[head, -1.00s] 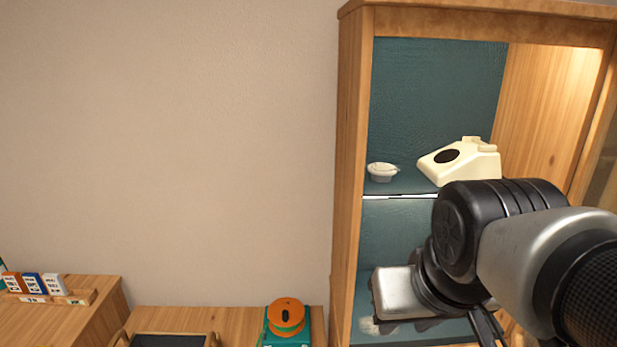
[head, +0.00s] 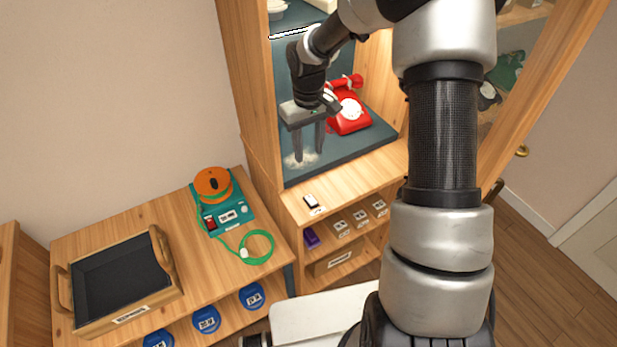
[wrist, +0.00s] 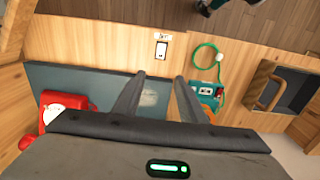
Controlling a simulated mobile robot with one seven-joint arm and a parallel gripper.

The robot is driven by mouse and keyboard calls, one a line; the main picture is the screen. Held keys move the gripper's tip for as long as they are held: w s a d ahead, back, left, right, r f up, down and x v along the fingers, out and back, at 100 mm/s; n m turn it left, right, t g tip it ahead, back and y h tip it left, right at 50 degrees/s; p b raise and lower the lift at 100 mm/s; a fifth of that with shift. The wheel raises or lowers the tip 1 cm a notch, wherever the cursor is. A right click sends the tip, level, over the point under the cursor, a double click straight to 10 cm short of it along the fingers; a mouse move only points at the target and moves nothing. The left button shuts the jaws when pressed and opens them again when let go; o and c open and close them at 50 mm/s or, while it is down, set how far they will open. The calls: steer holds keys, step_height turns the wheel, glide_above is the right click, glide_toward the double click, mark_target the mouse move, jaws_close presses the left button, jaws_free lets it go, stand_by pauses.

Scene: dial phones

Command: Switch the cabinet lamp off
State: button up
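The wooden cabinet (head: 255,110) stands open with dark teal shelves. A thin bright white strip (head: 290,33), apparently its lamp, glows along the upper shelf's front edge. A small dark-and-white switch (head: 312,202) lies on the wooden ledge before the lower compartment. The wrist view shows this switch (wrist: 161,50) with a small label beside it, beyond my fingertips. My gripper (head: 308,156) points down inside the lower compartment. Its two fingers are apart with nothing between them, also in the wrist view (wrist: 160,80). It is behind the switch and apart from it. The switch's rocker position is too small to tell.
A red dial phone (head: 350,112) stands right of my gripper on the lower shelf. A pale patch (head: 300,160) lies on the shelf floor. The open glass door (head: 530,100) is at right. A teal box with orange reel (head: 213,183) and a tray (head: 160,250) are at left.

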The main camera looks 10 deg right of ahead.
mark_target(309, 197)
step_height(309, 197, down, 18)
steer(key=shift+p, duration=0.3)
stand_by(0.3)
